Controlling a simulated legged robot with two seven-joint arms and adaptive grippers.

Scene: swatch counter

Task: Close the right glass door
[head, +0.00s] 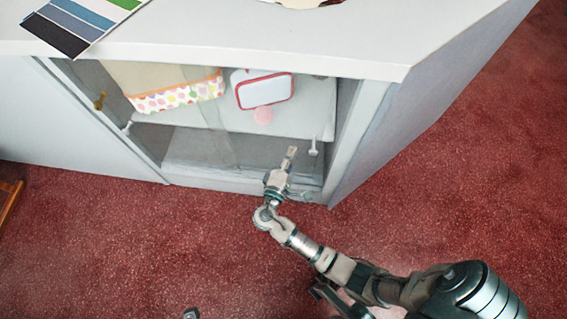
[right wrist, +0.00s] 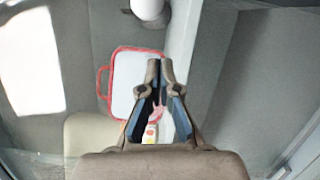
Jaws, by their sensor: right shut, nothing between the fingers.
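The cabinet's right glass door (head: 255,146) is a clear pane; its edges are faint, and I cannot tell how far it stands open. A pale knob (head: 313,149) is at its lower right, and a white knob-like end (right wrist: 148,8) shows at the top of the right wrist view. My right gripper (head: 292,150) is shut and empty, just left of the pale knob, with no clear contact; its fingers also show in the right wrist view (right wrist: 160,68). A small grey part at the bottom edge may be my left gripper (head: 190,313); its fingers cannot be made out.
Inside the cabinet, a shelf (head: 190,114) holds a dotted-edged box (head: 178,94) and a red-rimmed white case (head: 264,91). Colour swatches (head: 80,22) lie on the counter top (head: 230,35). The red carpet (head: 130,250) in front is mostly clear.

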